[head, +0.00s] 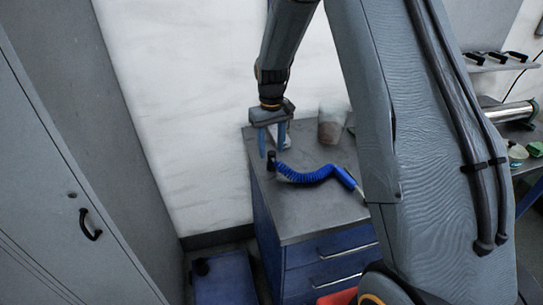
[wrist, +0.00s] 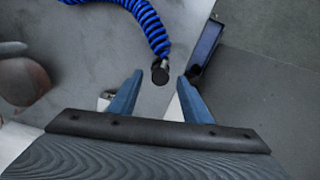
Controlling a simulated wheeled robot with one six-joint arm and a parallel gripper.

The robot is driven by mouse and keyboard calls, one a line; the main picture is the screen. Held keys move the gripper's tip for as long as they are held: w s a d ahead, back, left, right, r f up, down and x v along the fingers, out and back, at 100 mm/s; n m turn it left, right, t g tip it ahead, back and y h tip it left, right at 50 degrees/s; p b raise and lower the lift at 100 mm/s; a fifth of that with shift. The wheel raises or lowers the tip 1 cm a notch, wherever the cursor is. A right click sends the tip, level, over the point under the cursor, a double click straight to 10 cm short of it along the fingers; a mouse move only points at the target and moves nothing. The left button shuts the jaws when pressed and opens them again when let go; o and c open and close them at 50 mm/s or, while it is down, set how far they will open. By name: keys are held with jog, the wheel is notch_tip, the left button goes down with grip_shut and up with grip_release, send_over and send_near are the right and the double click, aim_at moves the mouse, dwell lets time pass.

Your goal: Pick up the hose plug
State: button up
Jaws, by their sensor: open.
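The hose plug is the black end piece (head: 271,160) of a blue coiled hose (head: 308,175) on the grey top of a drawer cabinet (head: 300,221), close to its left edge. In the wrist view, the plug (wrist: 160,75) shows as a dark round end, with the coil (wrist: 148,22) running up and left from it. My gripper (head: 272,150) points down over the plug with its blue fingers apart. In the wrist view, my fingertips (wrist: 160,80) lie on either side of the plug in the picture, with gaps showing. I cannot tell the exact height between them.
A white wall is behind. A tall grey locker (head: 75,190) is at left, and a low blue box (head: 222,279) is on the floor.

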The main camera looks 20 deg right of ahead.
aim_at(272, 152)
jog(key=shift+f+p, duration=0.5)
jog(key=shift+f, duration=1.1)
jog(key=shift+s, duration=0.1)
grip_shut()
jog(key=shift+r, duration=0.1)
notch_tip(272, 152, up, 9)
jog(key=b, duration=0.3)
notch_tip(272, 152, up, 4)
jog(key=shift+r+p, duration=0.2)
jog(key=shift+p, duration=0.95)
